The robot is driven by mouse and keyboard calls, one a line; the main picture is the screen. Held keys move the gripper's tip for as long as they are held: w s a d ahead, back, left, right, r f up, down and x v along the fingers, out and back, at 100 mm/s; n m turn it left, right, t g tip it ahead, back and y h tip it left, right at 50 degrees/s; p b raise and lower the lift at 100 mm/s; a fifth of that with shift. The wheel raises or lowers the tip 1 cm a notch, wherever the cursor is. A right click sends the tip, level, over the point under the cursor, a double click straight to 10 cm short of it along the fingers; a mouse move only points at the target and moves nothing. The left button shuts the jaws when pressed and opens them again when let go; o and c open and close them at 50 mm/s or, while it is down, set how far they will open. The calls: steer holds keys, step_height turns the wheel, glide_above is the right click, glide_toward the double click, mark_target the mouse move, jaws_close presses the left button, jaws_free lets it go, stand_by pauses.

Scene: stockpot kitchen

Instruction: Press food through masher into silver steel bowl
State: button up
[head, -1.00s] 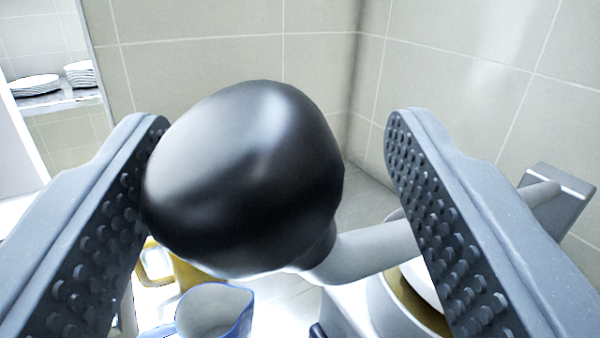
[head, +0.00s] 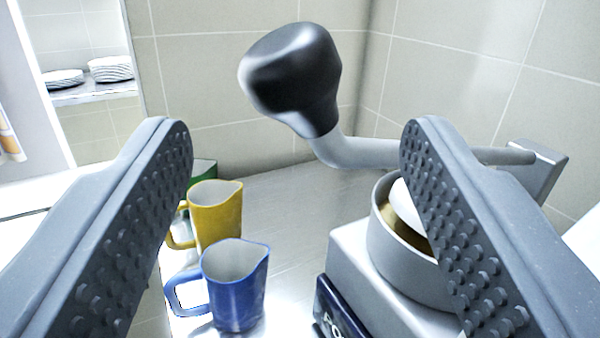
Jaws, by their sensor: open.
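The masher is a grey machine (head: 372,268) at the lower right. Its lever has a black knob (head: 293,78) on a grey bent bar (head: 375,151) that runs right to a bracket (head: 541,170). A round grey cup (head: 392,250) on top holds a white, rounded piece (head: 405,207) with a yellowish area beside it, partly hidden by my right finger. My gripper (head: 298,160) is open and empty, its studded fingers wide apart. The knob is beyond and above the fingertips, apart from both. I cannot make out the silver steel bowl.
A blue mug (head: 236,300) and a yellow mug (head: 217,213) stand left of the machine, with a green one (head: 203,174) partly hidden behind my left finger. Tiled walls (head: 440,70) meet behind. Stacked plates (head: 110,69) sit on a shelf at the upper left.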

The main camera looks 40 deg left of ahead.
steer(key=b+v, duration=0.2)
steer(key=v, duration=0.4)
steer(key=shift+d+b, duration=0.3)
steer(key=shift+b, duration=0.05)
steer(key=shift+s, duration=0.15)
steer(key=w+d+r+m+t+h, duration=0.2)
steer(key=d+r+m+t+h, duration=0.15)
steer(key=d+r+m, duration=0.75)
steer(key=s+a+r+h, duration=0.3)
steer(key=s+a, duration=0.2)
steer(key=s, duration=0.2)
steer(key=s+f+n+g+h, duration=0.1)
steer(key=s+f+h, duration=0.35)
steer(key=s, duration=0.55)
steer(key=s+f+n+g+h, duration=0.1)
steer(key=s+f+h, duration=0.3)
steer(key=s, duration=0.7)
step_height(320, 180, up, 13)
steer(key=y+p, duration=0.1)
steer(key=p, duration=1.3)
steer(key=shift+w+a+r, duration=0.15)
steer(key=shift+w+r, duration=0.05)
steer(key=shift+w, duration=0.05)
